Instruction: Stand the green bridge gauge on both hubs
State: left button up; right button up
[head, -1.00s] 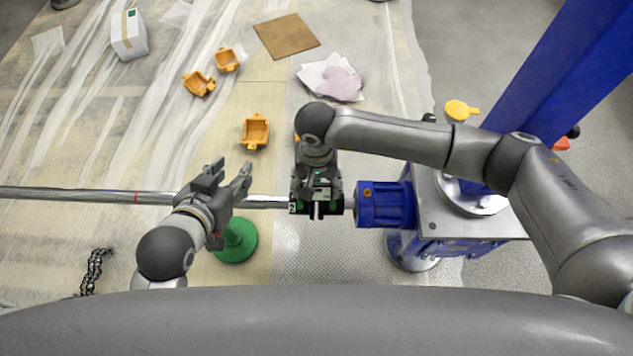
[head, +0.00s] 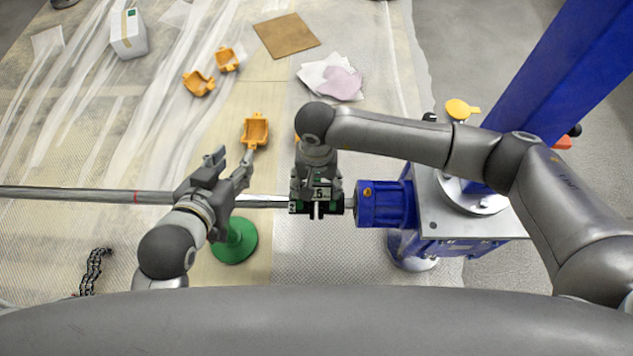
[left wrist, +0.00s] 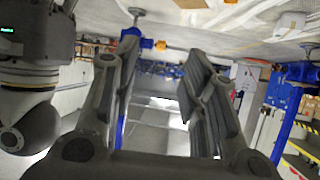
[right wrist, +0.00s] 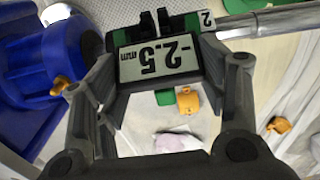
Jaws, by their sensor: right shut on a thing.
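The green bridge gauge (head: 299,208), dark with green parts, sits across the shaft line at the gap beside the blue motor. My right gripper (head: 318,192) is shut on it from above. In the right wrist view the gauge's display (right wrist: 158,60) reads -2.5 mm, between my fingers. The gauge and gripper mostly cover the hubs, so I cannot tell whether its feet touch both. My left gripper (head: 231,158) is open and empty above the long shaft (head: 90,194), left of the gauge. Its spread fingers also show in the left wrist view (left wrist: 165,65).
The blue motor (head: 384,204) sits at the right by a blue column (head: 560,70). A green cone stand (head: 236,245) is under the shaft. Orange brackets (head: 255,131), a brown board (head: 286,36) and a chain (head: 94,270) lie on the floor.

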pick_arm(q)
jog(key=shift+w+d+r+t, duration=0.2)
jog(key=shift+w+r+t, duration=0.2)
jog(key=shift+r, duration=0.2)
pick_arm(e)
jog(key=shift+f, duration=0.1)
pick_arm(q)
jog(key=shift+w+r, duration=0.15)
jog(key=shift+r, duration=0.05)
jog(key=shift+w+d+r, duration=0.1)
jog(key=shift+d+r, duration=0.05)
jog(key=shift+r, duration=0.1)
pick_arm(e)
jog(key=shift+f, duration=0.1)
jog(key=o, duration=1.4)
jog(key=shift+c, duration=0.2)
pick_arm(q)
notch_tip(320, 180, up, 13)
jog(key=p, duration=1.2)
jog(key=shift+r+p, duration=0.15)
jog(key=shift+p, duration=0.2)
pick_arm(e)
notch_tip(320, 180, up, 13)
jog(key=shift+f, duration=0.1)
